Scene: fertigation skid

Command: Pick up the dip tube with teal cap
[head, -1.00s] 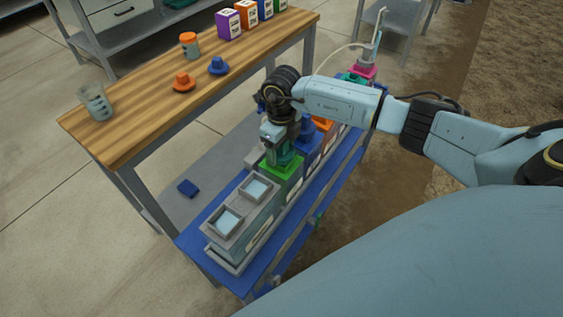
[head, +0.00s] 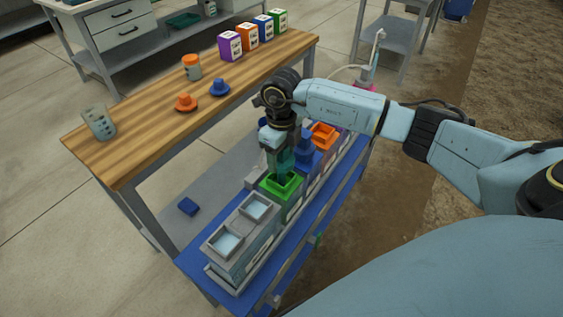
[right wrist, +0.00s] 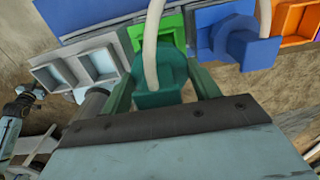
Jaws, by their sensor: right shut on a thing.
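The teal cap (right wrist: 160,82) of the dip tube sits between the two fingers of my right gripper (right wrist: 163,88), with a pale hose rising from it. In the head view, my right gripper (head: 281,158) points down and is shut on the cap, just above the green square collar (head: 281,187) of a tank. The collar's opening shows below the cap. The tube under the cap is hidden, so I cannot tell how far it reaches into the tank. My left gripper is not in view.
Next to the green collar stand a blue cap (head: 307,153) and an orange collar (head: 323,136) on the row of tanks. Grey open basins (head: 228,243) are at the near end. A wooden bench (head: 150,130) with cups, caps and small boxes stands at left.

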